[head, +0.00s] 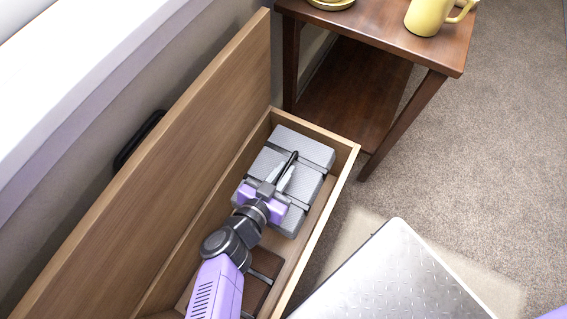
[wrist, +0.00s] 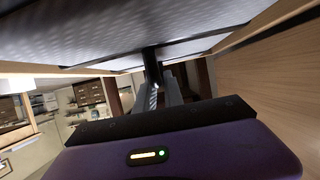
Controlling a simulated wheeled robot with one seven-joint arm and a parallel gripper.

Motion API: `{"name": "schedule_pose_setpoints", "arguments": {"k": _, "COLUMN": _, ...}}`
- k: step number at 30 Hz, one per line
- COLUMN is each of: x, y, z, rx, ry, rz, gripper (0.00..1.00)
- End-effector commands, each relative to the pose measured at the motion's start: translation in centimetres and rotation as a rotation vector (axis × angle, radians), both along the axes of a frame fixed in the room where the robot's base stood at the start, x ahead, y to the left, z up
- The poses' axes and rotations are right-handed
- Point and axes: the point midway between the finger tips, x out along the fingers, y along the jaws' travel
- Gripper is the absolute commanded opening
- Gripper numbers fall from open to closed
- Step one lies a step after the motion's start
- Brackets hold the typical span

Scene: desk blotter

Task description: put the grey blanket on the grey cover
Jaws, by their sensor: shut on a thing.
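The grey blanket (head: 305,146) is a folded, block-shaped grey bundle with dark bands, in the far end of an open wooden chest (head: 345,171). My gripper (head: 287,172) reaches over it and is shut on it near its middle. In the wrist view the blanket's grey underside (wrist: 90,35) fills the top, and my fingers (wrist: 154,72) meet it at a dark band. I cannot tell whether the bundle is clear of the chest floor. A grey surface with raised diamond marks (head: 395,275), at the lower right, looks like the grey cover; its near part is cut off.
The chest's raised lid (head: 170,150) stands along the left. A brown item (head: 262,275) lies in the chest beside my arm. A dark wooden side table (head: 385,50) with a yellow mug (head: 425,18) stands just beyond. Carpet (head: 490,150) is clear at the right.

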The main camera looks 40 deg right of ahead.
Motion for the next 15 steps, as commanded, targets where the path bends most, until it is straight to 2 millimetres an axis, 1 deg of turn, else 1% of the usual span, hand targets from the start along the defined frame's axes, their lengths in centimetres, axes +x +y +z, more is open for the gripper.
{"name": "schedule_pose_setpoints", "arguments": {"k": 1, "x": 0.0, "y": 0.0, "z": 1.1, "rx": -0.001, "ry": -0.001, "rz": 0.000, "gripper": 0.00}}
{"name": "schedule_pose_setpoints", "arguments": {"k": 6, "x": 0.0, "y": 0.0, "z": 2.3, "rx": 0.000, "ry": -0.002, "rz": 0.001, "gripper": 0.00}}
{"name": "schedule_pose_setpoints", "arguments": {"k": 15, "x": 0.0, "y": 0.0, "z": 2.7, "rx": -0.002, "ry": -0.001, "rz": 0.000, "gripper": 0.00}}
